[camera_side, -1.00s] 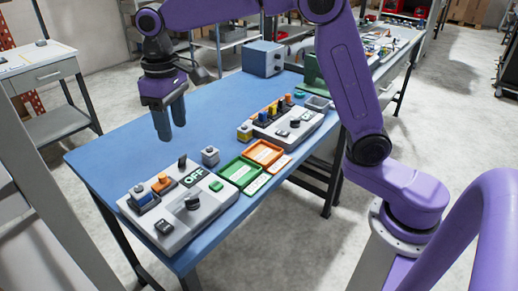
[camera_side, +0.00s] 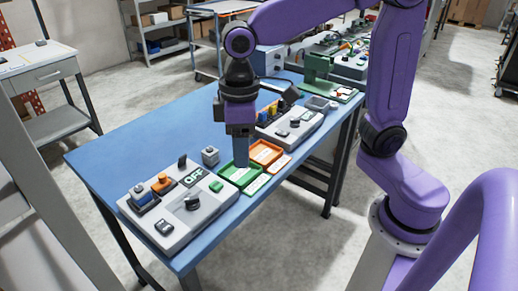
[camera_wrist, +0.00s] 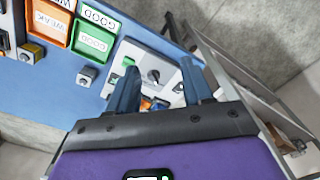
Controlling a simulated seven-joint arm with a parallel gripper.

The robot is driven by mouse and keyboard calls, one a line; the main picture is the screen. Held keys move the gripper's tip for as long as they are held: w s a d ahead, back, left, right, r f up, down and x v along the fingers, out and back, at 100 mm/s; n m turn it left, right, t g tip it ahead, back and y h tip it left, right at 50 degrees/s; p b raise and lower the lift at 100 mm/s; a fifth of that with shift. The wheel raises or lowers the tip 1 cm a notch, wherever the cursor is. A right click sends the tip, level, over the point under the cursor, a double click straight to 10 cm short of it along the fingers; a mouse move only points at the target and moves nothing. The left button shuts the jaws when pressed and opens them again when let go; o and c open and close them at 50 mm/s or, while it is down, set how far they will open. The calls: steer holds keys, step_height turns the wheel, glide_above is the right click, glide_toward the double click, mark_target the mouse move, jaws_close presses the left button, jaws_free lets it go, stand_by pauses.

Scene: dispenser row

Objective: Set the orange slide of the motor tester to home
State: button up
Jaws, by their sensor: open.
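A grey panel (camera_side: 180,212) with a black OFF display (camera_side: 194,176) stands at the near end of the blue table; I take it as the motor tester. Its orange slide (camera_side: 161,183) sits beside a blue part (camera_side: 144,197) near its left back edge. The slide's setting is too small to tell. My gripper (camera_side: 242,162) is open and empty, pointing down over the green tray, right of and apart from the panel. In the wrist view my gripper (camera_wrist: 160,68) frames the panel (camera_wrist: 142,60); an orange part (camera_wrist: 146,102) is partly hidden by the fingers.
A green tray (camera_side: 240,183) and an orange tray (camera_side: 266,153) lie right of the panel. A small grey box (camera_side: 210,156) stands behind the near panel. The left of the table is clear.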

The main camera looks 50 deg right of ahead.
steer(key=shift+s+d+f+n, duration=0.25)
steer(key=shift+s+d, duration=0.15)
steer(key=shift+s, duration=0.4)
steer(key=shift+s+d+f+n, duration=0.15)
steer(key=shift+s+d+n, duration=0.2)
steer(key=shift+s, duration=0.4)
steer(key=shift+w, duration=0.1)
step_height(320, 180, up, 2)
steer(key=r+m, duration=0.1)
steer(key=m, duration=0.3)
glide_above(162, 175)
step_height(162, 175, down, 17)
steer(key=shift+a+f, duration=0.1)
steer(key=shift+c, duration=0.3)
